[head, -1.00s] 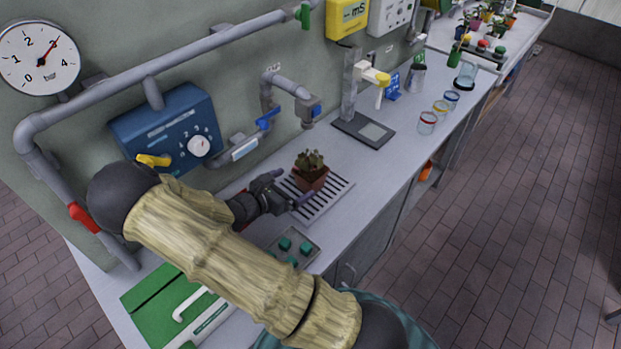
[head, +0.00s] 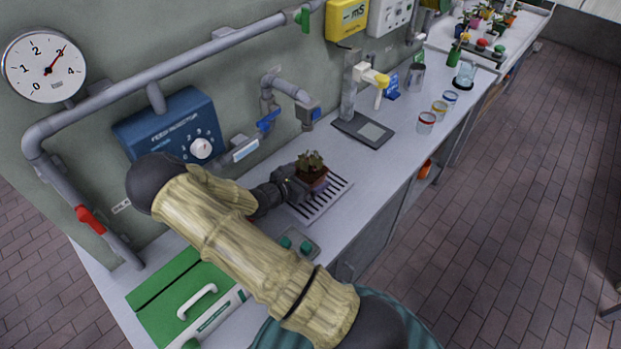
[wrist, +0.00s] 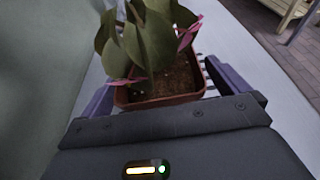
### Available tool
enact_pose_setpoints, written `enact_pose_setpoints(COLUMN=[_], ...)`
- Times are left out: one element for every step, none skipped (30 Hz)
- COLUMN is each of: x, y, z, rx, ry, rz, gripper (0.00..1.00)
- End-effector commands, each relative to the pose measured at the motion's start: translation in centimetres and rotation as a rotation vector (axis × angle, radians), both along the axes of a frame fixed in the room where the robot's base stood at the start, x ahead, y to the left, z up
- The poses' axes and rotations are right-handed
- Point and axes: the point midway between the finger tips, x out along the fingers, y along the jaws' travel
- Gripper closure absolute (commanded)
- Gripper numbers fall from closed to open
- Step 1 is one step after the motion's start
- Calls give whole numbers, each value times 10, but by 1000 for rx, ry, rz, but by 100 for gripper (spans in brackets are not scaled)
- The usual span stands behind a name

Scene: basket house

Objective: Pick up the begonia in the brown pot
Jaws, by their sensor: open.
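The begonia in the brown pot (head: 313,178) stands upright on a slatted drain grate (head: 333,198) on the counter. In the wrist view the begonia (wrist: 150,40) shows broad green leaves, pink flower tips and soil in a square brown pot (wrist: 160,102). My gripper (head: 306,186) is at the pot, reaching from the left. In the wrist view my gripper (wrist: 163,98) is open, with one purple finger on each side of the pot. The finger ends are partly hidden, and I cannot tell whether they touch the pot.
A panel with green buttons (head: 297,243) and a green case (head: 185,300) lie nearer on the counter. A dark plate (head: 362,130) with a tap post is beyond the grate. Several glass jars (head: 426,122) stand at the right edge. Pipes and a blue box (head: 170,128) line the wall.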

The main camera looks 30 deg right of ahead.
Motion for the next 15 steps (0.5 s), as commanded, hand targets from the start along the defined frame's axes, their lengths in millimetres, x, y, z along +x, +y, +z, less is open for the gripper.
enact_pose_setpoints(x=[0,0,0,0,0,0,0,0,0,0,0,0,0,0,0], y=[0,0,0,0,0,0,0,1,1,1,1,1,1,1,1], z=[0,0,0,0,0,0,0,0,0,0,0,0,0,0,0], rx=[0,0,0,0,0,0,0,0,0,0,0,0,0,0,0], ry=[0,0,-1,-1,-1,-1,-1,-1,-1,-1,-1,-1,-1,-1,-1], rz=[1,1,1,1,1,1,1,1,1,1,1,1,1,1,1], gripper=[0,0,0,0,0,0,0,0,0,0,0,0,0,0,8])
